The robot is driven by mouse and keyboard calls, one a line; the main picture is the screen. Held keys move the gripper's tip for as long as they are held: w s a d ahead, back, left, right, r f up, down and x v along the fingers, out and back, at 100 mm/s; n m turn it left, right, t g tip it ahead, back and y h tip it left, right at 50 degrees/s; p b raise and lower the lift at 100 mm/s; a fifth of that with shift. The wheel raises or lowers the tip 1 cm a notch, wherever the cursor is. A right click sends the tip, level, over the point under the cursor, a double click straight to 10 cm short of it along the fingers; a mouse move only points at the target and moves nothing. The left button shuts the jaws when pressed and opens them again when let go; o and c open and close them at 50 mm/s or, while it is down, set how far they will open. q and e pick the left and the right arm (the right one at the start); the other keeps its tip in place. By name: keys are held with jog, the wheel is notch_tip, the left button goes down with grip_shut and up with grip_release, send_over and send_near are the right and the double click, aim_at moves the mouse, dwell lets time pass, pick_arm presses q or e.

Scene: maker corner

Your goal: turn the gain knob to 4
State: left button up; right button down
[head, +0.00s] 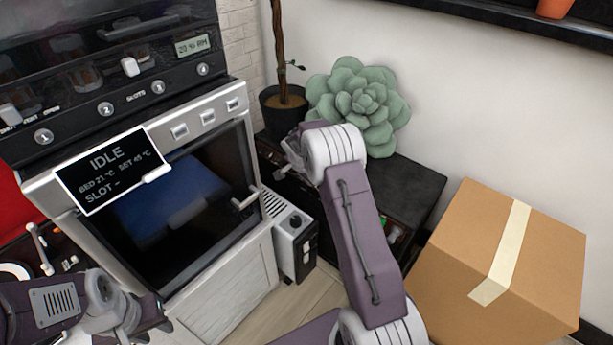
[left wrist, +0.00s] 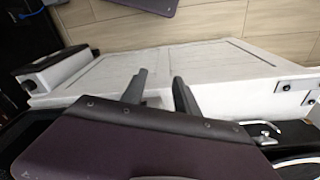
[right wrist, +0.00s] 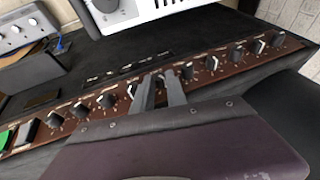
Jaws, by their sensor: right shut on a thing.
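A brown control strip (right wrist: 292,44) with a row of several dark knobs crosses the right wrist view. My right gripper (right wrist: 161,78) is at the middle of this row, its two fingers close together, shut on a knob. The fingers hide most of that knob, and its pointer and scale cannot be read. Knobs stand free on both sides, one just left (right wrist: 106,100) and one just right (right wrist: 187,70). Labels are too small to tell which is gain. My left gripper (left wrist: 160,90) is open and empty, with its fingers apart, in front of a pale cabinet panel.
In the head view, an oven-like machine (head: 240,202) with an "IDLE" display (head: 110,168) stands at left. A green succulent (head: 358,105) and a potted trunk stand behind my right arm. A cardboard box (head: 470,240) is at right. Pale floor shows between.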

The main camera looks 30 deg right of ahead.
pick_arm(q)
jog(key=shift+r, duration=0.55)
pick_arm(e)
jog(key=shift+w+g, duration=0.1)
jog(key=shift+g, duration=0.2)
jog(key=c, duration=1.6)
grip_release()
